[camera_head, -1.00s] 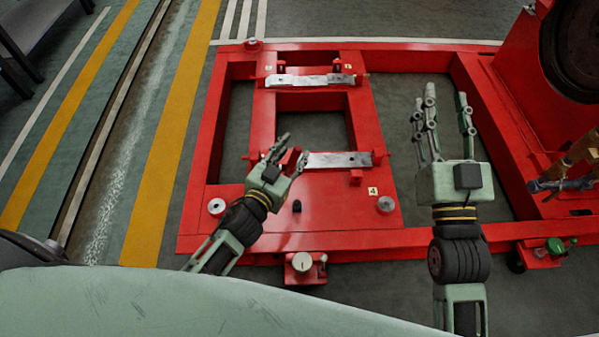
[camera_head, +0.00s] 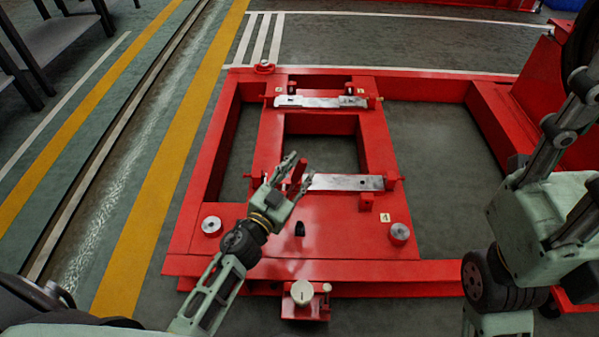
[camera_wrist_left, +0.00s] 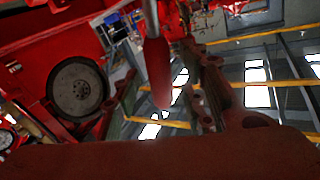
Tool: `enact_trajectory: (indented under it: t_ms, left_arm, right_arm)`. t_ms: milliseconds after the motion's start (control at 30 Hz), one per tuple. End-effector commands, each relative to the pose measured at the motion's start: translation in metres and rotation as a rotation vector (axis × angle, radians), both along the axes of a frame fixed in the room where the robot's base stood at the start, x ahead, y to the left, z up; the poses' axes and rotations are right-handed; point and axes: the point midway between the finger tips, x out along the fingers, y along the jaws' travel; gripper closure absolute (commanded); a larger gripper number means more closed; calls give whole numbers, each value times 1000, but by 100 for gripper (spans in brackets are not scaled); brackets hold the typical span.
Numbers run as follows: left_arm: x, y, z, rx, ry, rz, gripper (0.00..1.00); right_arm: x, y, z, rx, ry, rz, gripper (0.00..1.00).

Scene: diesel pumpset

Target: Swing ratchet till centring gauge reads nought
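The ratchet's red handle (camera_head: 299,171) stands up near the left end of the front metal bar (camera_head: 345,182) on the red frame. In the left wrist view the red grip with its metal shaft (camera_wrist_left: 158,65) hangs between my fingers, with gaps at both sides. My left gripper (camera_head: 298,174) is open around the handle. A round pale dial (camera_head: 302,292), possibly the centring gauge, sits on a red block at the frame's front edge; its reading is too small to tell.
The red base frame (camera_head: 300,270) fills the middle, with a second metal bar (camera_head: 320,102) farther back. Round metal pads (camera_head: 211,226) and a small black knob (camera_head: 299,229) stand on its front plate. A large red machine (camera_head: 540,75) rises at right. Open floor lies left.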

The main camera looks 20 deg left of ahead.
Motion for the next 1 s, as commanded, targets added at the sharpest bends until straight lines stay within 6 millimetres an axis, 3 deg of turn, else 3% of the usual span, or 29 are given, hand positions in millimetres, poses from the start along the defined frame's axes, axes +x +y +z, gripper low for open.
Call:
enact_trajectory:
  t_ms: [133, 400, 833, 1000]
  left_arm:
    - [11, -2, 0, 2, -1, 1, 61]
    - [12, -2, 0, 1, 0, 1, 61]
    - [12, -2, 0, 1, 0, 1, 98]
    - [12, -2, 0, 1, 1, 0, 100]
  right_arm:
    - [-1, 0, 1, -1, -9, 0, 60]
    - [-1, 0, 2, -2, -11, 0, 60]
    - [-1, 0, 2, -1, -11, 0, 60]
    - [-1, 0, 2, -1, -10, 0, 60]
